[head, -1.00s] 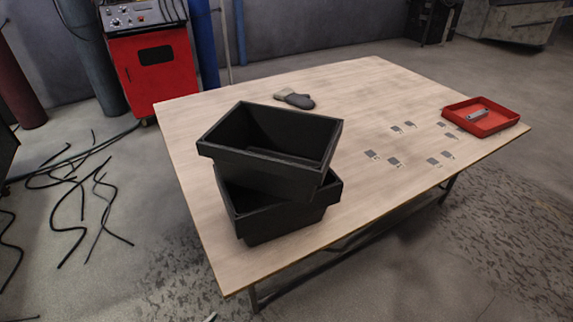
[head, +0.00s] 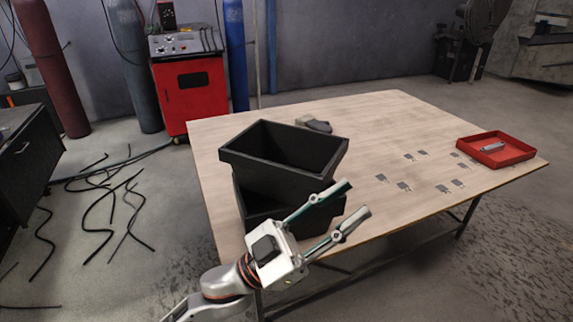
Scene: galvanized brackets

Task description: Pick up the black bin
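Two black bins are stacked near the front left of the wooden table. The upper black bin (head: 270,169) sits askew on the lower black bin (head: 251,206) and looks empty. My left gripper (head: 356,201) is open and empty, its two fingers spread and pointing up to the right. It is in front of the lower bin in the head view and hides part of it. I cannot tell whether it touches the bin. My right gripper is not in view.
The wooden table (head: 372,125) holds several small metal brackets (head: 404,186), a red tray (head: 497,157) with a grey part (head: 491,147) inside, and a dark glove (head: 318,126) behind the bins. Black cables (head: 112,212) lie on the floor at left. The table's middle is mostly clear.

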